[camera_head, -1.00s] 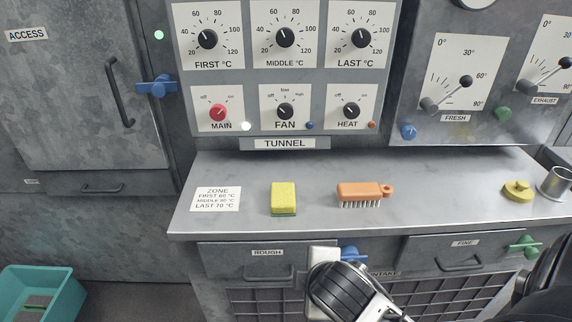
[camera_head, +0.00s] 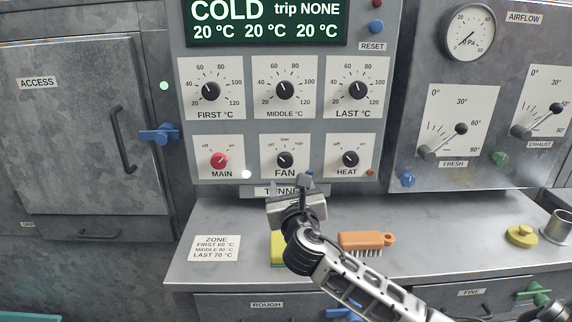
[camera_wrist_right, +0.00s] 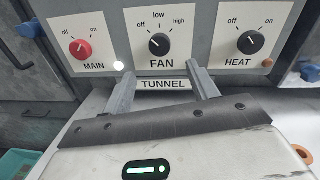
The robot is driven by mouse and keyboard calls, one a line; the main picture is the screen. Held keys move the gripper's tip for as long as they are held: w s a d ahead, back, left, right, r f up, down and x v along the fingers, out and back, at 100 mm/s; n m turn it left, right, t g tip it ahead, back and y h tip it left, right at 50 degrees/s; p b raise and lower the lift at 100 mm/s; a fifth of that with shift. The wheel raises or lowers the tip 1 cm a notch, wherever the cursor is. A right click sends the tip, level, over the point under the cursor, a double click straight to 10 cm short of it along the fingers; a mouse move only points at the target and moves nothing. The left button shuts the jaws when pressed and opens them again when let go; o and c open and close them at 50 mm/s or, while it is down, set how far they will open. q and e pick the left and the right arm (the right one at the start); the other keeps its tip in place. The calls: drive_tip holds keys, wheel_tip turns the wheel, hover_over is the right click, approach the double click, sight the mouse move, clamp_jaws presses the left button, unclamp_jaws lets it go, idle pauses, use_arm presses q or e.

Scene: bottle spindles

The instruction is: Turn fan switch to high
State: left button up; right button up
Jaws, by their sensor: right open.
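The fan switch is a black knob (camera_head: 285,160) on a white plate labelled FAN, with off, low and high marked around it. In the wrist view the fan knob (camera_wrist_right: 159,44) has its pointer up and to the left, toward off. My right gripper (camera_head: 304,183) is in front of the panel, just below the fan plate. In the wrist view its two fingers (camera_wrist_right: 162,88) are spread apart and empty, below the knob to either side and not touching it. My left gripper is not in view.
The red MAIN knob (camera_head: 219,160) and black HEAT knob (camera_head: 350,159) flank the fan knob. Below, the counter holds a yellow sponge (camera_head: 276,250), partly hidden by my right arm, an orange brush (camera_head: 366,240) and a yellow knobbed disc (camera_head: 521,235). The display reads COLD.

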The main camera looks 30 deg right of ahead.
sight(286, 163)
drive_tip(key=x, duration=1.1)
drive_tip(key=shift+b, duration=0.3)
drive_tip(key=c, duration=1)
